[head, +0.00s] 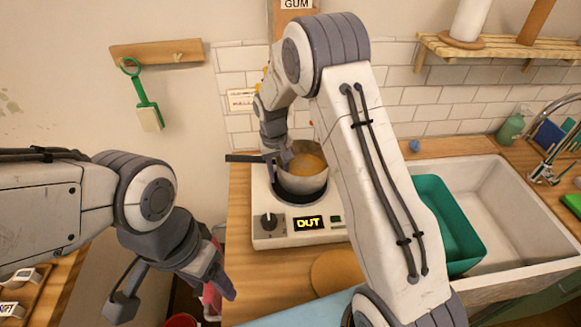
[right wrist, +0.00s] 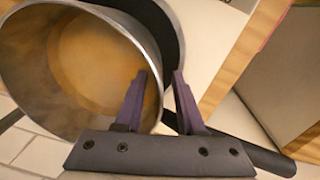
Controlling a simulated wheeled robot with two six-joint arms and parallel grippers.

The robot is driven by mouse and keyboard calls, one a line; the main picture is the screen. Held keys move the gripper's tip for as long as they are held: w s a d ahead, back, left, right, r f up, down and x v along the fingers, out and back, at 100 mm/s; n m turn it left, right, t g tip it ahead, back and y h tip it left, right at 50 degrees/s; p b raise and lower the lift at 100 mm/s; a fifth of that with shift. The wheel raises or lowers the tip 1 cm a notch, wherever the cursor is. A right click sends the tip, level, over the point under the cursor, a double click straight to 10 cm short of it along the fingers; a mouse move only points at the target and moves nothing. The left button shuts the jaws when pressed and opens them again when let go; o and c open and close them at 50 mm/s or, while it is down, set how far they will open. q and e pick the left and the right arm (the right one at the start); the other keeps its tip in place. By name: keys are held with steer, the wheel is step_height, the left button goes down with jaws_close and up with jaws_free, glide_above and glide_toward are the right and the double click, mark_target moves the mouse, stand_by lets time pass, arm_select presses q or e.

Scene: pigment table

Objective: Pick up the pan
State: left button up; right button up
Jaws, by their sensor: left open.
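The metal pan (head: 303,172) stands on the hotplate (head: 290,235), with orange-brown contents and its dark handle pointing left. In the right wrist view the pan (right wrist: 25,75) fills the left side, and its handle (right wrist: 270,160) runs to the lower right behind the gripper. My right gripper (head: 279,165) is at the pan's handle side; in the wrist view its two purple fingers (right wrist: 160,78) stand apart, one in front of the pan's inside and one beyond the rim. Whether they touch the pan is unclear. My left gripper (head: 172,290) is open and empty, low at left.
A white sink (head: 530,225) with a teal tub (head: 460,225) is at right. A round wooden board (head: 335,272) lies in front of the hotplate. A green brush (head: 145,105) hangs on the wall at left. My right arm covers part of the counter.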

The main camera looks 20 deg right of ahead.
jaws_close()
steer(key=shift+w+r, duration=0.1)
steer(key=shift+r, duration=0.05)
stand_by(1.1)
